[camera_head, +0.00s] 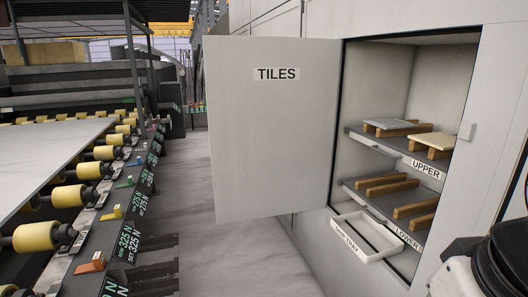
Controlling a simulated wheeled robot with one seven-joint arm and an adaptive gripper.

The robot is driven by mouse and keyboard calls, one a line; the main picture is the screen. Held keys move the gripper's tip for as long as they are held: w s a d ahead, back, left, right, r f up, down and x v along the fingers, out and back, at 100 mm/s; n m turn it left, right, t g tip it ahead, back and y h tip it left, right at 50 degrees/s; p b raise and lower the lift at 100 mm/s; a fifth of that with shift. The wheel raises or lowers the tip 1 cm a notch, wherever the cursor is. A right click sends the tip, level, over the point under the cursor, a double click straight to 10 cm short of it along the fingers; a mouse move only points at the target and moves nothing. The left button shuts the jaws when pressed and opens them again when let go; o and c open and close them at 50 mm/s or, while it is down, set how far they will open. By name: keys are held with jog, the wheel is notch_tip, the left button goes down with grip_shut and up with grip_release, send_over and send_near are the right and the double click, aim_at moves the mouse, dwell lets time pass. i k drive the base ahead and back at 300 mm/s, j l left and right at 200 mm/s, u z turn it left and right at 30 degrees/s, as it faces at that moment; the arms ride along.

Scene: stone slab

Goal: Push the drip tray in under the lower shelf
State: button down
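The drip tray (347,240) is a shallow white tray with a labelled front. It juts out of the tile cabinet at the bottom, below the front edge of the lower shelf (385,217). Its inner end is near or under that shelf edge; how far it reaches in is hidden. The lower shelf is a grey board marked LOWER, with several bare wooden bearers on it. My gripper is not in view; a black and white part, apparently of my arm, shows at the bottom right corner.
The upper shelf (384,148) holds pale tiles on wooden bearers. The cabinet door (265,140), marked TILES, stands open to the left of the opening. A roller line (95,170) with a large slab runs along the left. Grey floor (225,250) between is clear.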

aim_at(388, 245)
jog(key=i+j+z, duration=0.2)
jog(key=i+z, duration=0.2)
jog(key=i+j+z, duration=0.35)
jog(key=i, duration=0.2)
jog(key=i+j+z, duration=0.4)
jog(key=j, duration=0.15)
